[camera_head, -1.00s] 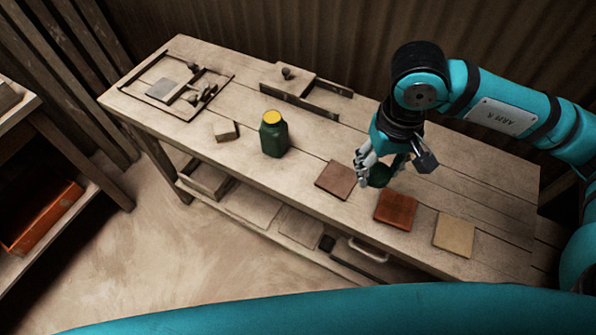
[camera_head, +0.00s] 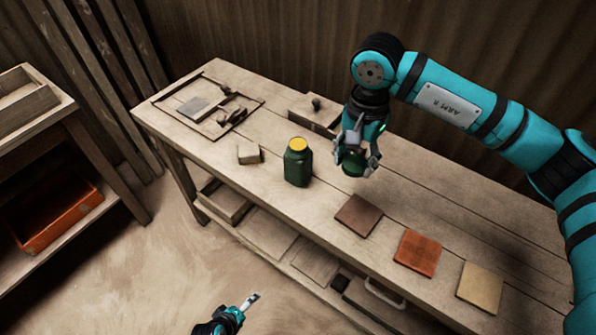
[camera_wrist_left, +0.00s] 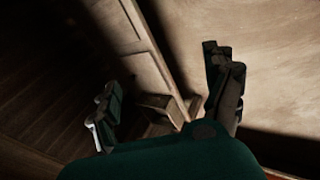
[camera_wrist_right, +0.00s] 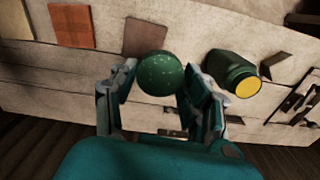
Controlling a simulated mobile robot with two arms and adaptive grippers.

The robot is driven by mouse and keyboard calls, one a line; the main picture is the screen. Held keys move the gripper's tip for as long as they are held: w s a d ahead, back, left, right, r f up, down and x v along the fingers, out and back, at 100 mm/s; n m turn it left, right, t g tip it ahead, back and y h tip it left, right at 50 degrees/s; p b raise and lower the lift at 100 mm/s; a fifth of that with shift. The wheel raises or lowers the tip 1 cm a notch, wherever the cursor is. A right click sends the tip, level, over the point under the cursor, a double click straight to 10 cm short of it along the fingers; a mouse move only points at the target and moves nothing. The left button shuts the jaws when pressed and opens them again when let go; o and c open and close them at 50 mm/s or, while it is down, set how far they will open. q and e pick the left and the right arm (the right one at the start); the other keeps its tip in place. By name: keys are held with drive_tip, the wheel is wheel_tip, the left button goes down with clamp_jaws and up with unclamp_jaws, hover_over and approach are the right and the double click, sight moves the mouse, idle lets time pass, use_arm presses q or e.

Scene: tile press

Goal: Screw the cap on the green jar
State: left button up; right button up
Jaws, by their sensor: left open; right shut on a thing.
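The green jar (camera_head: 298,165) stands upright on the workbench, with a yellow top (camera_head: 298,144). It also shows in the right wrist view (camera_wrist_right: 231,70). My right gripper (camera_head: 356,160) is shut on the round green cap (camera_head: 353,166), a short way right of the jar and apart from it. In the right wrist view the cap (camera_wrist_right: 161,73) sits between the fingertips. My left gripper (camera_head: 248,303) is low at the bottom of the head view, away from the bench; the left wrist view shows its fingers (camera_wrist_left: 165,95) apart with nothing between them.
Brown (camera_head: 358,215), red (camera_head: 417,252) and tan (camera_head: 480,286) tiles lie right of the jar on the bench (camera_head: 440,200). A small block (camera_head: 249,154) lies left of the jar. A wooden frame (camera_head: 180,85) and a wooden box (camera_head: 308,110) lie farther back. An orange bin (camera_head: 60,215) sits on a side shelf.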

use_arm(q)
drive_tip(key=w+d+r+n+t+h, duration=0.1)
drive_tip(key=w+d+r+n+t, duration=0.15)
drive_tip(key=w+r, duration=0.3)
use_arm(e)
drive_tip(key=w+a+r+m+b, duration=0.1)
drive_tip(key=w+a+m, duration=0.2)
drive_tip(key=w+a+m+b, duration=0.1)
drive_tip(key=w+a+m, duration=0.2)
drive_tip(key=a+m, duration=0.1)
drive_tip(key=w+a+r+m+b, duration=0.1)
drive_tip(key=w+a+m, duration=0.2)
drive_tip(key=w, duration=0.1)
drive_tip(key=shift+a+r+m+b, duration=0.2)
drive_tip(key=shift+r+m+b, duration=0.1)
drive_tip(key=shift+m, duration=0.1)
drive_tip(key=shift+w+a+r+m, duration=0.25)
drive_tip(key=shift+a+r+m, duration=0.15)
drive_tip(key=shift+m, duration=0.3)
use_arm(q)
drive_tip(key=n+t+h, duration=0.6)
drive_tip(key=n, duration=1.1)
approach(293, 160)
drive_tip(key=shift+w+d+f, duration=0.25)
drive_tip(key=shift+w+f, duration=0.35)
drive_tip(key=shift+w, duration=0.1)
drive_tip(key=x, duration=1.2)
drive_tip(key=shift+a+r, duration=0.1)
drive_tip(key=shift+r, duration=0.1)
